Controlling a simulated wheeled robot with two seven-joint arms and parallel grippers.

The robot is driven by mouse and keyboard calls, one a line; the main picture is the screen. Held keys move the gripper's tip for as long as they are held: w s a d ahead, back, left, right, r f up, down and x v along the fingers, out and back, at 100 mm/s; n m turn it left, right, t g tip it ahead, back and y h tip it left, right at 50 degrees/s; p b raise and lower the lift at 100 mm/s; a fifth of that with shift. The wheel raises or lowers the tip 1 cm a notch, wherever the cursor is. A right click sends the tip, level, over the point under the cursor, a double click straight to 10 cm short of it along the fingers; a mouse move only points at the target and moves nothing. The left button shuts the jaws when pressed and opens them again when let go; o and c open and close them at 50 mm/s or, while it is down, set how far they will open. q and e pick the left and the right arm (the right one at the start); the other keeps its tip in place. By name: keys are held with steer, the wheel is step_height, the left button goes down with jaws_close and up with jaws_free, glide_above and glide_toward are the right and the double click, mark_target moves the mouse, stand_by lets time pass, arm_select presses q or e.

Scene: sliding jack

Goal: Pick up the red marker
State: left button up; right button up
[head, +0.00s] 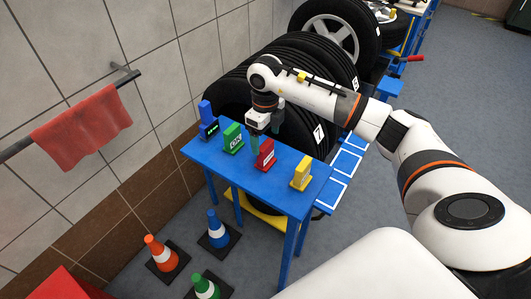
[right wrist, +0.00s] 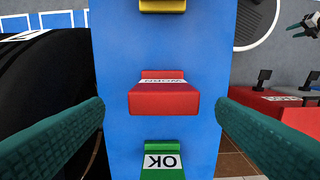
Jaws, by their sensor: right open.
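The red marker (head: 265,154) stands on a narrow blue table (head: 250,177), between the green marker (head: 233,138) and the yellow marker (head: 301,173). My right gripper (head: 263,138) is above the table, close to the red marker. In the right wrist view, the red marker (right wrist: 163,102) lies between the two teal fingers of my open, empty right gripper (right wrist: 160,108), with a gap on each side. Its label reads WORN. The green marker (right wrist: 162,160), labelled OK, is at the bottom edge.
A blue marker (head: 207,121) stands at the table's far left end. Black tyres (head: 310,70) stand right behind the table. Orange (head: 158,250), blue (head: 217,228) and green (head: 205,287) cones stand on the floor. A red towel (head: 83,128) hangs on the wall.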

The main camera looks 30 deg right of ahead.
mark_target(266, 154)
steer(key=shift+f, duration=0.9)
steer(key=f+p, duration=0.1)
steer(key=f, duration=0.1)
steer(key=f+p, duration=0.1)
steer(key=f, duration=0.1)
steer(key=shift+s+a, duration=0.15)
steer(key=shift+s, duration=0.05)
steer(key=shift+f, duration=0.75)
steer(key=shift+r, duration=0.1)
steer(key=c, duration=1.1)
